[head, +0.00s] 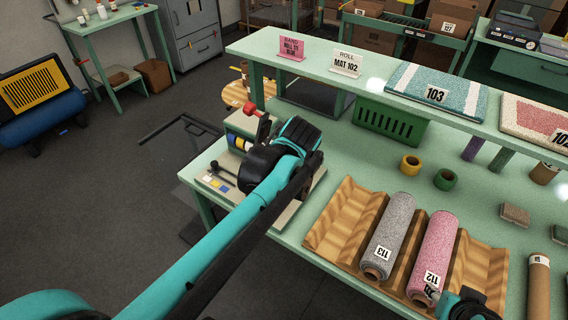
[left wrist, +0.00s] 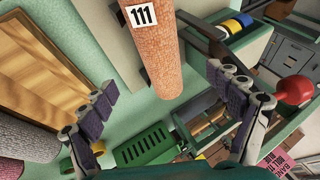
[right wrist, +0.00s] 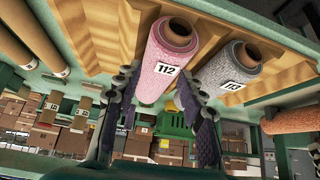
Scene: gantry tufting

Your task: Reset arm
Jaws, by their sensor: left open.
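My left gripper (head: 298,135) is over the left end of the workbench; in the left wrist view its fingers (left wrist: 170,100) are spread with nothing between the pads. An orange roll labelled 111 (left wrist: 160,60) lies beyond them; it also shows at the right wrist view's edge (right wrist: 290,121). In the head view my left arm hides it. My right gripper (head: 468,305) is at the near end of the pink roll 112 (head: 437,245). In the right wrist view its fingers (right wrist: 158,90) are apart, on either side of roll 112 (right wrist: 165,62); contact is unclear. Grey roll 113 (head: 391,232) lies beside it.
The wooden cradle (head: 340,220) holds the pink and grey rolls. A red knob (head: 249,108) stands close to my left gripper. A green crate (head: 390,121), yellow tape (head: 410,164) and green tape (head: 445,179) sit behind the cradle. The raised shelf carries mat 103 (head: 437,92).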

